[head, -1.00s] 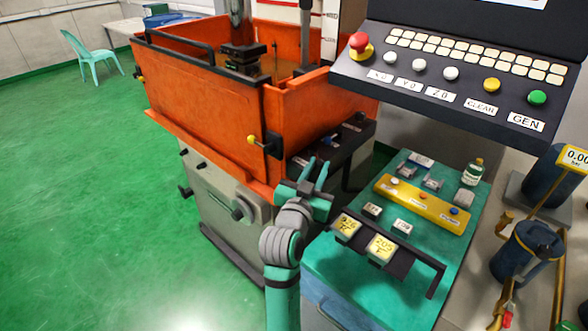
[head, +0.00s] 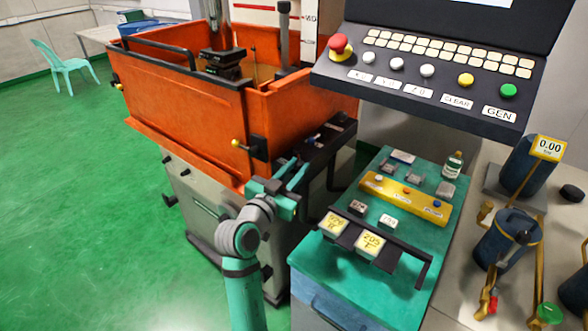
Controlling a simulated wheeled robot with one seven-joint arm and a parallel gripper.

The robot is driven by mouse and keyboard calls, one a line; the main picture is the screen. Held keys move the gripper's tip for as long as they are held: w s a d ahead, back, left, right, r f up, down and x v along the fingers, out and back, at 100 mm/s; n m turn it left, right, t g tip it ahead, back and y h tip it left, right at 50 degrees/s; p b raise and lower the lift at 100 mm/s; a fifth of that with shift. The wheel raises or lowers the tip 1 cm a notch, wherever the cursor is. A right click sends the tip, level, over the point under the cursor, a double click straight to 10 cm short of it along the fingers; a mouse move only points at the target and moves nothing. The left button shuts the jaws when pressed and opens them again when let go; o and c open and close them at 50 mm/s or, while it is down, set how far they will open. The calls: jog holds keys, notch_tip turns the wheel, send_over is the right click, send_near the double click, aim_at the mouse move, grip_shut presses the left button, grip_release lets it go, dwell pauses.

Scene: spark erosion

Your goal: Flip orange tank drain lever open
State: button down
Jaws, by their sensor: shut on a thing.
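The orange tank (head: 200,122) stands left of centre in the head view. My gripper (head: 296,180) is at the lower right corner of the tank, by its right side. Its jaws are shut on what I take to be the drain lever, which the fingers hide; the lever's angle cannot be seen. A yellow-knobbed latch (head: 237,144) with a black bracket is on the tank's front face, to the left of my gripper and apart from it.
A dark shelf (head: 335,135) with small items is just beyond my gripper. The teal cart (head: 350,272) with a yellow tray (head: 400,200) stands close on the right, below the control panel (head: 430,80). Green floor (head: 80,220) is free on the left.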

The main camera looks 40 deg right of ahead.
jog(key=shift+d+r, duration=0.1)
jog(key=shift+d, duration=0.05)
jog(key=c, duration=1.6)
grip_release()
jog(key=shift+o, duration=0.2)
jog(key=v, duration=1.1)
